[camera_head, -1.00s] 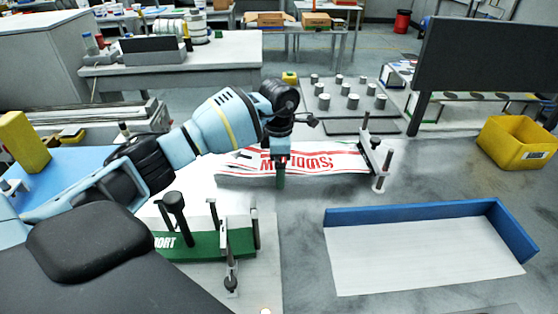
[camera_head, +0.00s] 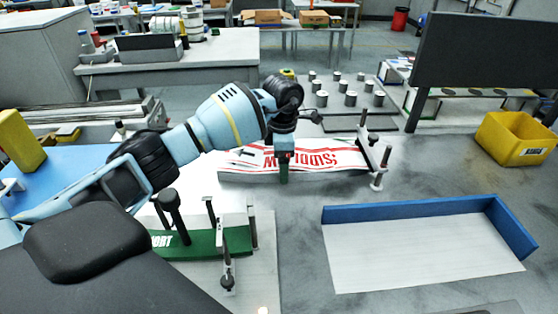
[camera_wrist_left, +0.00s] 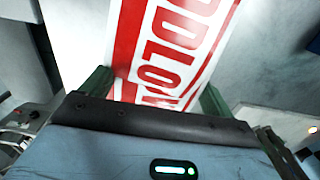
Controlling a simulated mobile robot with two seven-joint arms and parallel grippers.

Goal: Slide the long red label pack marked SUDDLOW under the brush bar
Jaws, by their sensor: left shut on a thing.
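The long red and white SUDDLOW pack (camera_head: 335,158) lies lengthwise left to right on a pale bed in the head view, its lettering upside down. My left gripper (camera_head: 284,179) is shut on it near its middle, from above. In the left wrist view the pack (camera_wrist_left: 165,45) runs away between the green fingertips (camera_wrist_left: 155,92). The dark brush bar (camera_head: 374,154), with upright posts, stands across the pack's right end. The pack's end meets the bar; I cannot tell how far it reaches under it. My right gripper is not in view.
A green pack (camera_head: 196,244) lies in a nearer lane with posts and a bar. A blue-walled white tray (camera_head: 418,208) stands front right, a yellow bin (camera_head: 514,140) at far right. Metal pegs (camera_head: 350,98) stand behind the bar. Grey table between is clear.

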